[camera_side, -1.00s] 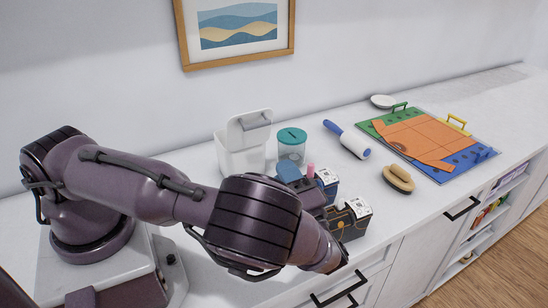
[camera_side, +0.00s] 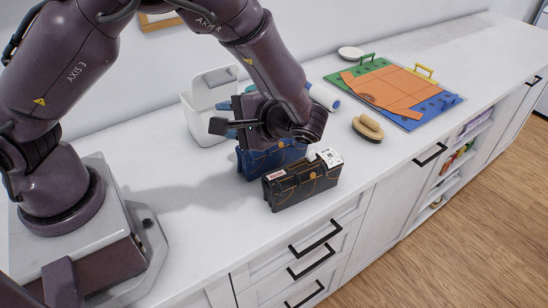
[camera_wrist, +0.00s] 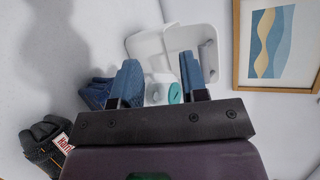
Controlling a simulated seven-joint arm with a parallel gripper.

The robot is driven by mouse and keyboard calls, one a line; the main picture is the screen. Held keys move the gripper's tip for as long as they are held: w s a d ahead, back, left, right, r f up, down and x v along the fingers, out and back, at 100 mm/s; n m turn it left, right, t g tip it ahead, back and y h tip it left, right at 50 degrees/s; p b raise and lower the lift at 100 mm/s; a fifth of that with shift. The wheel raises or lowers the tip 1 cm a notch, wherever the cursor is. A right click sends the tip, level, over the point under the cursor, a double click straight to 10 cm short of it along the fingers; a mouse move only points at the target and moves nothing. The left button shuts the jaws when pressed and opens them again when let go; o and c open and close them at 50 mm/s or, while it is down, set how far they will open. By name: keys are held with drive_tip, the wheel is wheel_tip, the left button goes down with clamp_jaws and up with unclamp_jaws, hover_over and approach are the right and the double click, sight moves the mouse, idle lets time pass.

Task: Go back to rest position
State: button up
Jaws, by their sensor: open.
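My gripper (camera_side: 222,118) is raised over the counter (camera_side: 145,165), turned toward the wall and empty. In the wrist view, its two blue fingers (camera_wrist: 159,72) stand apart with nothing between them. A blue folded denim bundle (camera_side: 262,162) stands on the counter below my gripper, partly hidden by my wrist. A black denim bundle (camera_side: 303,183) with orange stitching and a white tag stands in front of it, clear of my gripper. In the wrist view, the blue bundle (camera_wrist: 95,95) and the black bundle (camera_wrist: 42,143) show at the left.
A white lidded bin (camera_side: 207,115) stands behind my gripper. A teal-lidded jar (camera_wrist: 175,93) shows between the fingers in the wrist view. A wooden brush (camera_side: 367,128), a colored board (camera_side: 400,90) and a white dish (camera_side: 350,53) lie to the right.

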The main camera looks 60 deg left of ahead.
drive_tip(key=s+r+t+h, duration=0.5)
drive_tip(key=r+h, duration=0.1)
drive_tip(key=r, duration=0.2)
drive_tip(key=s+d+r+m+t+h, duration=0.1)
drive_tip(key=s+r+t+h, duration=0.4)
drive_tip(key=r, duration=0.4)
drive_tip(key=shift+s+r+t+h, duration=0.15)
drive_tip(key=shift+s+t+h, duration=0.15)
drive_tip(key=shift+s+h, duration=0.5)
